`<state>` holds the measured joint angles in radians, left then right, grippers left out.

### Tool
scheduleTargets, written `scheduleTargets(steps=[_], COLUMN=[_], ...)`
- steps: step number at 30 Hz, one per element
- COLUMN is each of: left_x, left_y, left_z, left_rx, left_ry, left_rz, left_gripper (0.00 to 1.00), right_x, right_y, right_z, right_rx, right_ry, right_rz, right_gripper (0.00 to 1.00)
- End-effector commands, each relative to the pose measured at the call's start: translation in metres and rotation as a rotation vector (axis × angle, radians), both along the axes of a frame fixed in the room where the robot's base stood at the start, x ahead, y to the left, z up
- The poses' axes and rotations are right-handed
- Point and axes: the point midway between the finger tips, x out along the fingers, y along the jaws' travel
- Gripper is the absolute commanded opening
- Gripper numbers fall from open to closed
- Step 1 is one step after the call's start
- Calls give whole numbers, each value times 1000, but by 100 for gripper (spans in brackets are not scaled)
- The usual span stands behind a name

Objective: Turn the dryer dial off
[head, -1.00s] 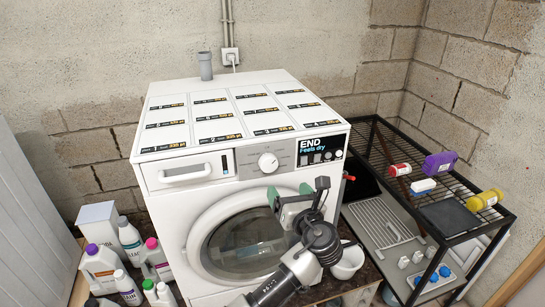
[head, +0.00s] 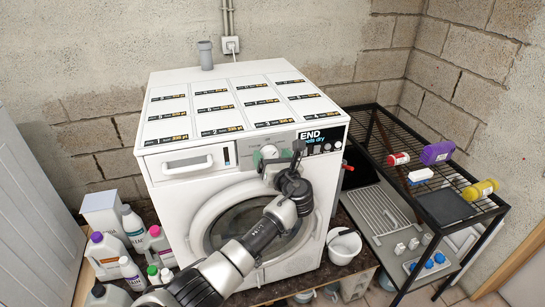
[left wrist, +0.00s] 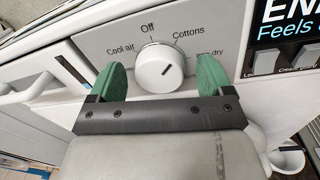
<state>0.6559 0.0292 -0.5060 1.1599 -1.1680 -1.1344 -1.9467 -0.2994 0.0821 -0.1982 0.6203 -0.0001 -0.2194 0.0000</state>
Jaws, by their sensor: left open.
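The white dryer (head: 165,215) stands against the wall, with its round door at the front. Its white dial (head: 269,151) is on the front panel and shows closely in the left wrist view (left wrist: 158,66). The dial's dark mark points up and right, between "Cottons" and a partly hidden "...dry" label. "Off" is printed above the dial and "Cool air" to its left. My left gripper (head: 271,158) is at the panel, open, its green fingers (left wrist: 162,78) on either side of the dial with gaps visible. My right gripper is not in view.
Several detergent bottles (head: 104,252) stand left of the dryer. A black wire rack (head: 399,137) with bottles and a tray is at the right. A white bucket (head: 344,246) stands by the dryer's right front.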

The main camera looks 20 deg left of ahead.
Motion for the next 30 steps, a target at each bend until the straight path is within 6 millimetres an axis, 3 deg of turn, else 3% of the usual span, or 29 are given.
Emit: scheduleTargets(steps=[3,12,22,30], left_x=[0,0,0,-1], left_y=[0,0,0,0], left_z=[0,0,-1,-2], left_rx=[0,0,-41,-188], left_ry=[0,0,-27,-125], left_rz=[0,0,0,1], left_gripper=[77,31,31,31], right_x=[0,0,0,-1], right_y=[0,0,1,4], right_z=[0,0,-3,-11], right_rx=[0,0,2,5], right_ry=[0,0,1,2], right_rz=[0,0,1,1], right_gripper=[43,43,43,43])
